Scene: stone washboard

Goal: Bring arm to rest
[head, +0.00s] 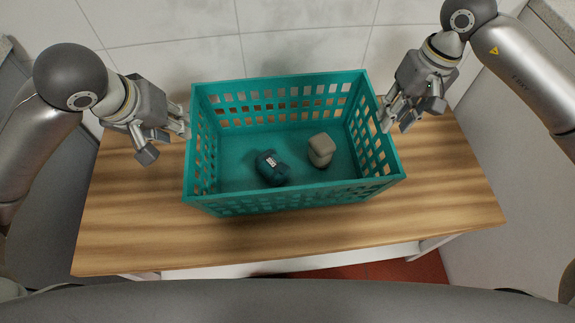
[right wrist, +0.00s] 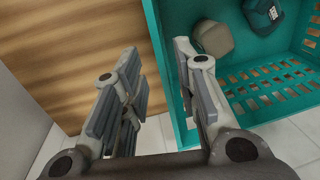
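My left gripper (head: 166,138) is at the left end of a teal crate (head: 290,205). Its fingers are spread, with nothing seen between them, and some fingertips are close to the crate's left wall. My right gripper (head: 397,124) is at the crate's right end, fingers pointing down. In the right wrist view the right gripper (right wrist: 160,80) is open, with a clear gap between its fingers. One finger overlaps the crate's rim in that view and the other is over the table side. I cannot tell whether either gripper touches the crate.
The crate stands on a wooden table (head: 130,225). Inside lie a dark teal object with a white label (head: 271,170) and a beige block-like object (head: 321,150), apart from each other. A tiled wall (head: 300,40) is behind. The table's front strip is clear.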

